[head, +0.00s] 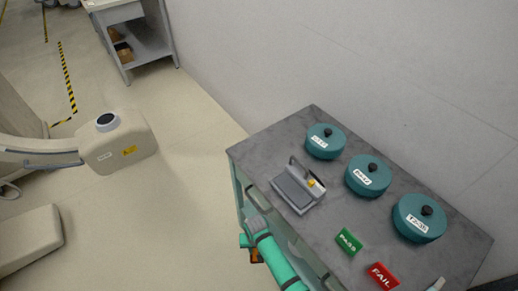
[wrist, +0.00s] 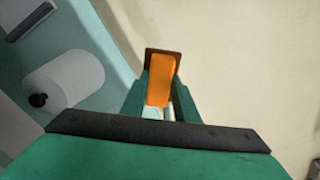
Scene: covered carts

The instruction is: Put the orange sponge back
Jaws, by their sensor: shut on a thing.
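The orange sponge (wrist: 160,82) is in the wrist view, with a dark brown edge along its far end. My gripper (wrist: 159,98) is shut on it, one green finger on each side. In the head view my green arm reaches down beside the cart's left side, and my gripper (head: 248,243) is below the top's edge. A small orange patch of the sponge (head: 256,256) shows there, mostly hidden by the arm. The cart (head: 325,236) has a grey top and a pale green frame.
On the cart stand three teal lidded pots (head: 367,176), a grey device (head: 297,187), a green PASS block (head: 348,241) and a red FAIL block (head: 382,276). The wrist view shows a whitish cylinder (wrist: 70,78) with a dark knob at left.

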